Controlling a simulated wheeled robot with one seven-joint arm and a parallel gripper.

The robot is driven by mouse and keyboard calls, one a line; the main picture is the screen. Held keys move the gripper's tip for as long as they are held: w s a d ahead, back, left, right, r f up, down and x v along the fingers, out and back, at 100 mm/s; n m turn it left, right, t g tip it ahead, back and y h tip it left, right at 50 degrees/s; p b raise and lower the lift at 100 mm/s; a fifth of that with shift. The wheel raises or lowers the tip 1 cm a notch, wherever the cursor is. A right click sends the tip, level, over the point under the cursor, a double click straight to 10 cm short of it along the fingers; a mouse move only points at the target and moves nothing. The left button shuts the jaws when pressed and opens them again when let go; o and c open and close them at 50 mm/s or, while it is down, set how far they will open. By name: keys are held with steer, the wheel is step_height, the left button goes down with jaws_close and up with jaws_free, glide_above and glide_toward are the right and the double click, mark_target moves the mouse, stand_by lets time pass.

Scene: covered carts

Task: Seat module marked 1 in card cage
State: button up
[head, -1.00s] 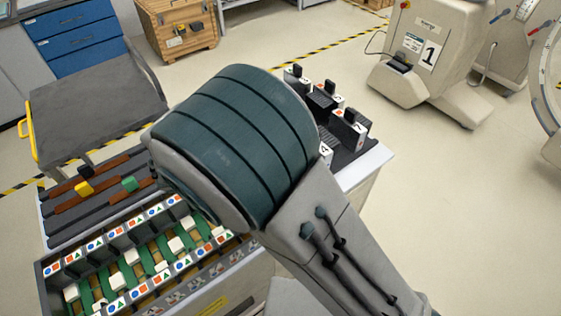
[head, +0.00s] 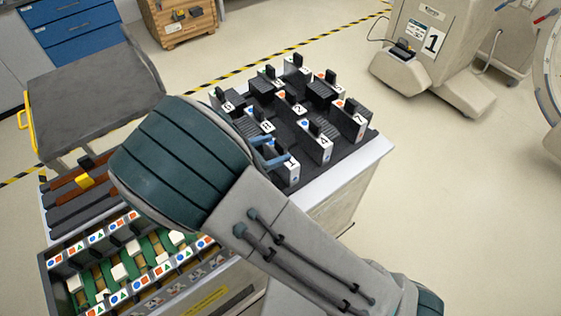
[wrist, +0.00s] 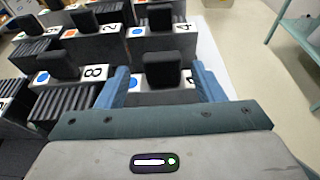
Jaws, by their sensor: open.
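Module 1 (head: 290,168), a dark block with a white label top, a blue dot and a black handle, stands at the front of the dark tray among other modules. My gripper (head: 268,150) has blue fingers and is at this module. In the wrist view my gripper (wrist: 160,70) is open, one finger on each side of the black handle (wrist: 164,71); I cannot tell whether they touch it. The module's white label (wrist: 150,84) is partly hidden. The card cage (head: 133,221), with green slots and rows of coloured symbols, is at lower left, partly hidden by my arm.
Module 8 (wrist: 75,75) stands close left of my gripper, and module 4 (wrist: 158,38) stands just beyond. Several other modules share the tray. A grey cart (head: 85,95) with a yellow handle is at left. Dark rails with a yellow block (head: 84,180) lie behind the cage.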

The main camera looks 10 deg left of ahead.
steer(key=x, duration=0.4)
steer(key=shift+w+d+r+p, duration=0.1)
steer(key=shift+d+r+p, duration=0.05)
steer(key=shift+d+p, duration=0.2)
jaws_close()
steer(key=shift+a, duration=0.1)
steer(key=shift+r, duration=0.1)
